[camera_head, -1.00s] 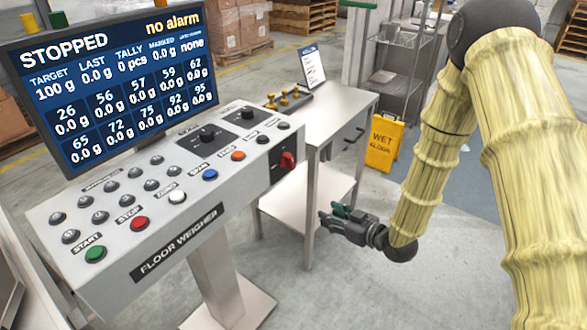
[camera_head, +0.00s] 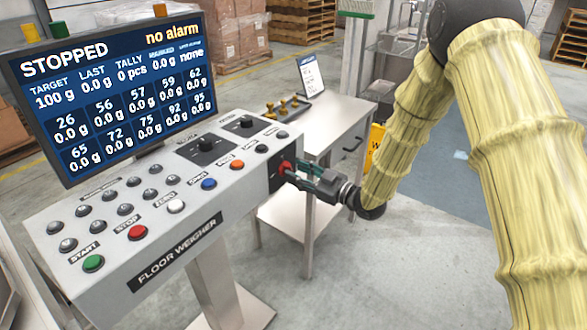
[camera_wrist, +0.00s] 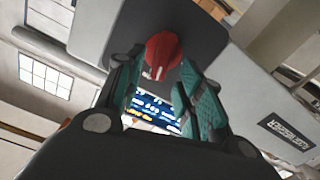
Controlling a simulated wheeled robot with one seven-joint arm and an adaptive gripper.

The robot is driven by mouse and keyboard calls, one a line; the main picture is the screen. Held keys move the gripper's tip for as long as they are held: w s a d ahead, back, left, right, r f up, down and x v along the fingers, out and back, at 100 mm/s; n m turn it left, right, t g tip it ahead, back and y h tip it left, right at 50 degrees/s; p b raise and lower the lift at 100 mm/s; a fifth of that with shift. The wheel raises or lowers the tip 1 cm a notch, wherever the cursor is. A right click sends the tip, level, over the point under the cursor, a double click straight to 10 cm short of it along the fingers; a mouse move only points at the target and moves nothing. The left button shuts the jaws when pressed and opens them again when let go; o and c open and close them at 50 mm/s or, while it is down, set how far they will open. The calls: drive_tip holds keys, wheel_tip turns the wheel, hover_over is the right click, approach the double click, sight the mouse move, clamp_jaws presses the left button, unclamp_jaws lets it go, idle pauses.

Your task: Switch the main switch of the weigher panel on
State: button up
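The weigher panel (camera_head: 190,222) is a grey sloped console with a screen (camera_head: 110,85) that reads STOPPED and no alarm. The main switch is a red rotary knob (camera_head: 286,167) on a dark plate at the panel's right end. In the wrist view the red knob (camera_wrist: 162,54) stands ahead, between and just beyond the fingertips. My gripper (camera_head: 302,175) points left at the knob, its fingers on either side of its front. In the wrist view my gripper (camera_wrist: 160,85) has its teal finger pads apart. Contact with the knob cannot be made out.
The panel's top carries a green START button (camera_head: 93,263), a red STOP button (camera_head: 137,232), other coloured buttons and black knobs. A steel table (camera_head: 335,125) with brass weights (camera_head: 283,107) stands close behind my gripper. A yellow wet-floor sign (camera_head: 374,145) is partly hidden by my arm.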

drive_tip(key=shift+x, duration=1.25)
clamp_jaws()
drive_tip(key=shift+w+d+m, duration=0.1)
drive_tip(key=shift+m, duration=1.5)
unclamp_jaws()
drive_tip(key=v, duration=1.2)
